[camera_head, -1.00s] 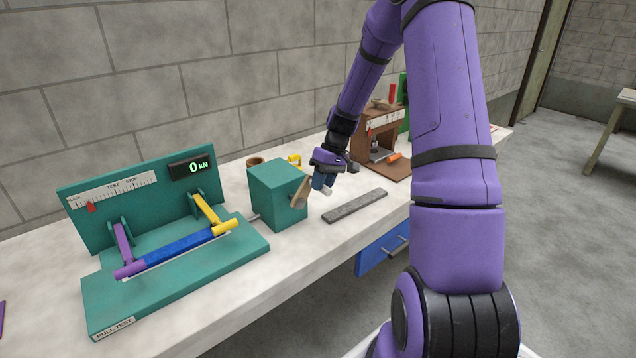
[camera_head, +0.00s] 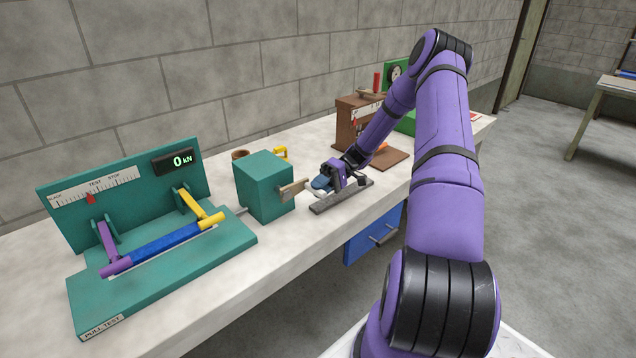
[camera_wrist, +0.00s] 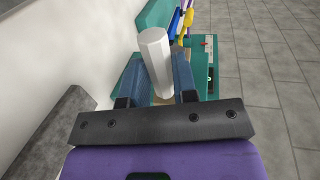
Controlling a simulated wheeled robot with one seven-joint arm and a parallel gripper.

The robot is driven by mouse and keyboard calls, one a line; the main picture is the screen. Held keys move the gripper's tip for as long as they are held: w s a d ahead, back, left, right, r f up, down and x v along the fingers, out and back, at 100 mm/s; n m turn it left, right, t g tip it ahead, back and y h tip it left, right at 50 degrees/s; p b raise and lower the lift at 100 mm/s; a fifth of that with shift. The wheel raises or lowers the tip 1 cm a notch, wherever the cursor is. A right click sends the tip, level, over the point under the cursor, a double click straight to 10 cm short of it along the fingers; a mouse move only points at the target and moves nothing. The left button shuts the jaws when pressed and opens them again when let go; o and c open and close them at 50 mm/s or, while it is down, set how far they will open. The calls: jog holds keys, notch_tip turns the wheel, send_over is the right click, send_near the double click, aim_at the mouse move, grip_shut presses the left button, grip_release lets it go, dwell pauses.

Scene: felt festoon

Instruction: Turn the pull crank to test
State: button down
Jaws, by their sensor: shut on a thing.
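The pull tester (camera_head: 160,268) is a teal stand at the left with a blue strap (camera_head: 165,243) between a purple arm (camera_head: 108,243) and a yellow arm (camera_head: 190,203). Its display (camera_head: 178,161) reads 0 kN.
A grey bar (camera_head: 340,197) lies on the bench directly below and beside my gripper. A brown wooden stand (camera_head: 357,122) is behind my arm. A brown cup (camera_head: 240,154) and a small yellow object (camera_head: 281,153) sit behind the gearbox.

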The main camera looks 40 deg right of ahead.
jog(key=shift+a+f+y, duration=0.1)
jog(key=shift+f+y, duration=1.2)
jog(key=shift+y, duration=0.4)
jog(key=c, duration=0.9)
grip_release()
jog(key=d, duration=1)
jog(key=shift+w+d+f, duration=0.15)
jog(key=shift+d+f, duration=0.15)
jog(key=shift+d, duration=0.05)
jog(key=shift+c, duration=0.3)
